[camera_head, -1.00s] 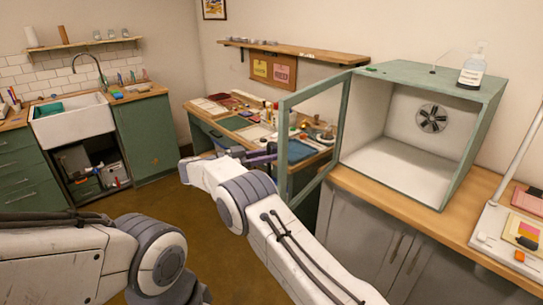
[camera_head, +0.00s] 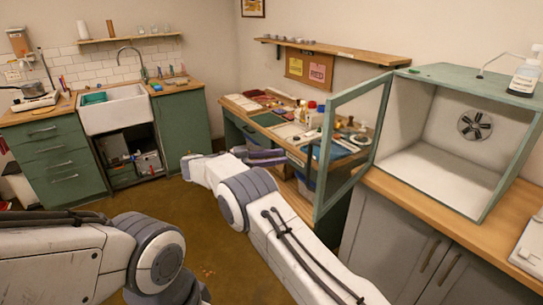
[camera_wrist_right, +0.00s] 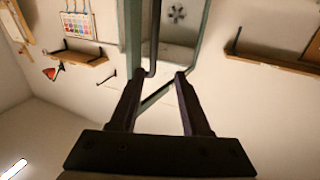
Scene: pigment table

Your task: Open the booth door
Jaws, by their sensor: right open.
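The booth (camera_head: 455,140) is a green box with a pale inside and a fan, at the right in the head view. Its green-framed glass door (camera_head: 319,175) stands swung out to the left, well open. My right gripper (camera_head: 284,156) is just left of the door's free edge, with a small gap in the picture. In the right wrist view its fingers (camera_wrist_right: 160,76) are open. A dark bar, seemingly the door handle (camera_wrist_right: 155,35), shows just beyond and between the fingertips, and the fingers are not closed on it. My left arm is at lower left; its gripper is out of view.
The booth stands on a wooden worktop over grey cabinets (camera_head: 400,235). A bottle (camera_head: 524,75) stands on top of it. A cluttered desk (camera_head: 232,104) lies behind my right gripper. A sink (camera_head: 115,110) is at the back left.

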